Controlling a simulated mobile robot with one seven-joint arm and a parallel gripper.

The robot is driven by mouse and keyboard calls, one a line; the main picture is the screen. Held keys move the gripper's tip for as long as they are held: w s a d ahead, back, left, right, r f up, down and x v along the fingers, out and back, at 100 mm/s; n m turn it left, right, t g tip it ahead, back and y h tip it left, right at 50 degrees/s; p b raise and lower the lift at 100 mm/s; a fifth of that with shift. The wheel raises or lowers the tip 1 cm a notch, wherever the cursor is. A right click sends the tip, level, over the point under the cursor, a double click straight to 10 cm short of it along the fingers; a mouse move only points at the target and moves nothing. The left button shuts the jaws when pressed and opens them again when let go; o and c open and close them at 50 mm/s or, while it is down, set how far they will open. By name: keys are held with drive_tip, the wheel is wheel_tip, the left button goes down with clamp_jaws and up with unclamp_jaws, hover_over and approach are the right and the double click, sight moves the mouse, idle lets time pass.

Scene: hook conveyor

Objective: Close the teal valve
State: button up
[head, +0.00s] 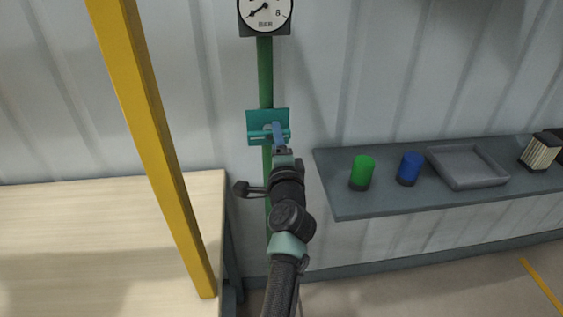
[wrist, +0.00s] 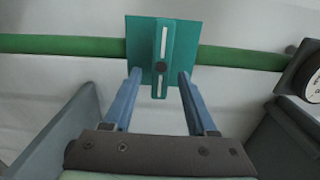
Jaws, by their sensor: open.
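The teal valve is a teal plate (head: 267,115) on a green vertical pipe (head: 266,75); the plate also shows in the wrist view (wrist: 190,38). Its teal handle (wrist: 160,36), with white slots and a dark pivot, lies across the pipe; it is level in the head view (head: 257,134). My gripper (wrist: 160,74) is open, with its blue fingers on either side of the handle's near end and visible gaps between. In the head view my gripper (head: 276,127) is in front of the valve and hides part of it. I cannot tell whether the fingertips touch the plate.
A round gauge (head: 265,11) sits above on the pipe. A yellow post (head: 152,140) and wooden table (head: 80,240) stand left. A grey shelf (head: 390,198) at right holds a green cylinder (head: 362,171), blue cylinder (head: 410,168), grey tray (head: 467,182) and striped block (head: 540,152).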

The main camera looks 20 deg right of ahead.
drive_tip(key=v, duration=1)
drive_tip(key=shift+s+p, duration=0.2)
drive_tip(key=shift+p, duration=0.2)
